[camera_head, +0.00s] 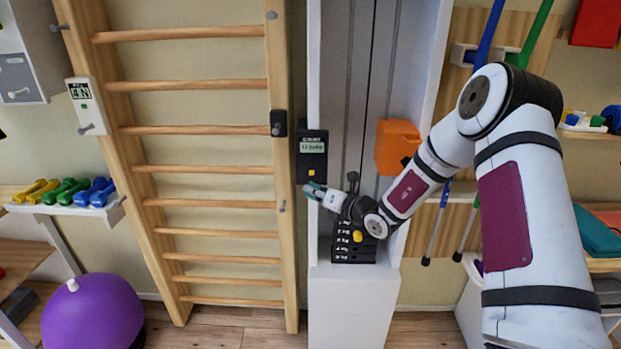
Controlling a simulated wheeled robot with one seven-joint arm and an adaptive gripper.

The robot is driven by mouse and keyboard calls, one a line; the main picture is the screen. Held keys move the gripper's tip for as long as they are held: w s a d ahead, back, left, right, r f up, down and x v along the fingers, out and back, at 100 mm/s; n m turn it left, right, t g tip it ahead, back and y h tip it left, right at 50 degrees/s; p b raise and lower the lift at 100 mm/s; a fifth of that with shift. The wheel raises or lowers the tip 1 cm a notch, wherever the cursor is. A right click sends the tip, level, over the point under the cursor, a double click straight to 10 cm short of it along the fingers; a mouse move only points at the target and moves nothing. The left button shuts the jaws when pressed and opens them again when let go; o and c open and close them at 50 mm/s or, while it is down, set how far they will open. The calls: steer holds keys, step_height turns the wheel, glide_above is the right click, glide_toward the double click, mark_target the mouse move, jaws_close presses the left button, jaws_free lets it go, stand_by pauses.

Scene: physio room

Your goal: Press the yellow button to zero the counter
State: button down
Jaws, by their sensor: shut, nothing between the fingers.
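The counter (312,147) is a black box with a pale display that seems to read "12 pulls". It is mounted on the left edge of the white frame. The small yellow button (311,173) sits low on the counter's face and is in plain view. My gripper (309,188) is shut and empty. Its tip shows just below and slightly left of the button. I cannot tell whether it touches the counter.
A black weight stack (350,240) with a yellow knob (358,236) stands inside the frame below my wrist. An orange box (397,145) is on the frame's right side. Wooden wall bars (200,130) stand close on the left. A purple ball (92,312) lies at lower left.

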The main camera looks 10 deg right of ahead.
steer(key=shift+w+d+b, duration=0.25)
steer(key=shift+w+b, duration=0.2)
steer(key=shift+w, duration=0.5)
steer(key=shift+w+d+b, duration=0.25)
steer(key=shift+w+b, duration=0.2)
steer(key=shift+w, duration=0.5)
steer(key=shift+w+d, duration=0.1)
steer(key=shift+w, duration=0.3)
steer(key=shift+w+d+b, duration=0.15)
steer(key=shift+w+b, duration=0.3)
stand_by(0.8)
steer(key=shift+s, duration=0.1)
steer(key=shift+s+a+p, duration=0.25)
steer(key=shift+s+p, duration=0.4)
steer(key=shift+s, duration=0.1)
steer(key=shift+s+a+p, duration=0.2)
steer(key=shift+s+p, duration=0.35)
steer(key=shift+s, duration=0.25)
steer(key=shift+s+a+p, duration=0.25)
steer(key=shift+s+p, duration=0.35)
steer(key=shift+s, duration=0.25)
steer(key=shift+s+a+p, duration=0.2)
steer(key=shift+s+p, duration=0.35)
steer(key=shift+s, duration=0.25)
